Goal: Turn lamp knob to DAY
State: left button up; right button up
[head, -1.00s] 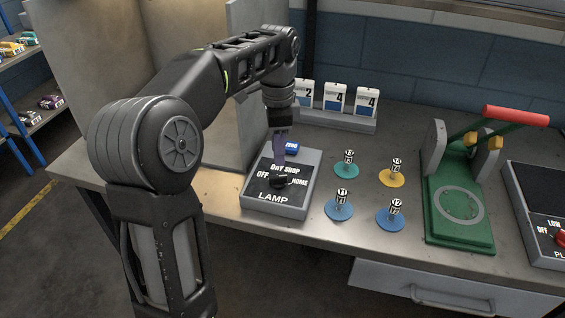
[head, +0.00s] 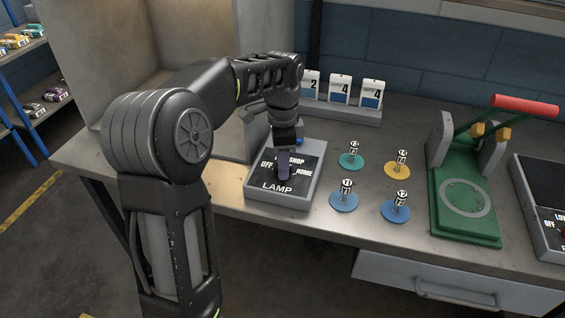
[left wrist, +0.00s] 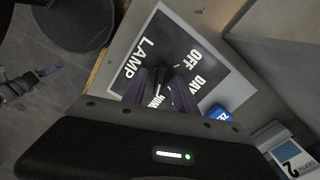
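The lamp box (head: 308,191) is a grey block with a black sloped face marked OFF, DAY, SHOP, HOME and LAMP. It sits on the bench; DAY is covered in the head view but readable in the left wrist view. Its black knob (left wrist: 161,77) shows between the fingers of my left gripper (left wrist: 160,92); I cannot tell which mark it points at. My left gripper (head: 284,168) reaches down over the box face with its purple fingers apart, one each side of the knob. Contact is not clear. My right gripper (left wrist: 48,71) shows only in the left wrist view, away from the box.
A blue block (head: 299,141) sits just behind the box. White number cards (head: 340,90) stand further back. Several labelled pegs on coloured discs (head: 343,202) stand to the right, then a green press (head: 465,205) with a red handle. A wall panel stands at the left.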

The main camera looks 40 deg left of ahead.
pick_arm(q)
grip_shut()
dwell(0.4)
